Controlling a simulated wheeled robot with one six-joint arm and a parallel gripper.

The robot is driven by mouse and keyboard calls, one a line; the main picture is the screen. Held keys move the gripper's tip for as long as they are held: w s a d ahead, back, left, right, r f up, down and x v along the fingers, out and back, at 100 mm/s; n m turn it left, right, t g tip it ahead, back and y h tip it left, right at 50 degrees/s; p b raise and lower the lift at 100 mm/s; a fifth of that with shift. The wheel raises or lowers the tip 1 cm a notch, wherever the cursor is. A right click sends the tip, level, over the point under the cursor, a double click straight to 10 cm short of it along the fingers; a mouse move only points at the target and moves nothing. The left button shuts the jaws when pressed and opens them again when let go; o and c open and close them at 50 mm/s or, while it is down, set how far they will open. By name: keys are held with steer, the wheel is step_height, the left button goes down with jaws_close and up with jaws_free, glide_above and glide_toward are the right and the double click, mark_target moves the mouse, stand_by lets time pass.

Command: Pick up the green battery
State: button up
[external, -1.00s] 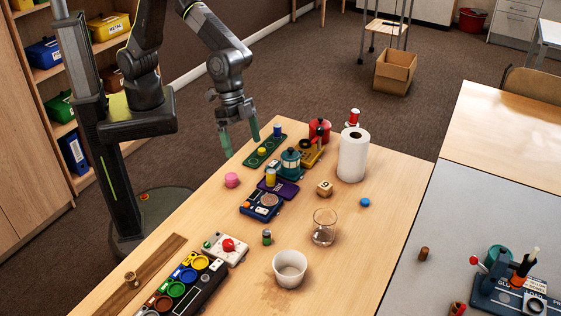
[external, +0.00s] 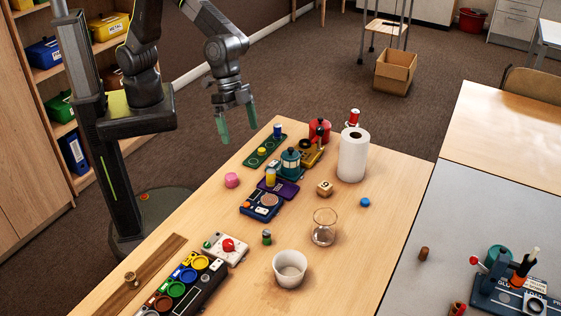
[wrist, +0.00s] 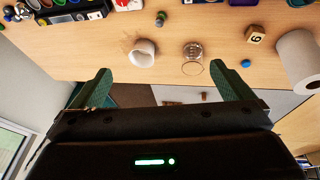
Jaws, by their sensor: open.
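The green battery (external: 267,237) is a small upright cylinder with a dark band on the wooden table, between the white box with a red knob and the glass. In the wrist view it is the small green and dark piece (wrist: 161,18) near the top edge. My gripper (external: 238,124) has green fingers, spread apart with nothing between them. It hangs in the air off the table's far left edge, well away from the battery. In the wrist view the open fingers (wrist: 160,72) frame the table edge and floor.
A white bowl (external: 290,268) and a clear glass (external: 324,228) stand close to the battery. The white box with a red knob (external: 226,249) is at its left. A navy scale (external: 261,205), a teal lantern (external: 290,166) and a paper roll (external: 353,155) stand farther back.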

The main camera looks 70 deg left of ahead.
steer(key=c, duration=1.1)
steer(key=m+t+b, duration=0.1)
steer(key=m+b, duration=0.2)
steer(key=b, duration=1.2)
glide_toward(265, 231)
steer(key=p+x, duration=0.1)
steer(key=x, duration=1)
steer(key=shift+f+p, duration=0.15)
steer(key=shift+p, duration=0.25)
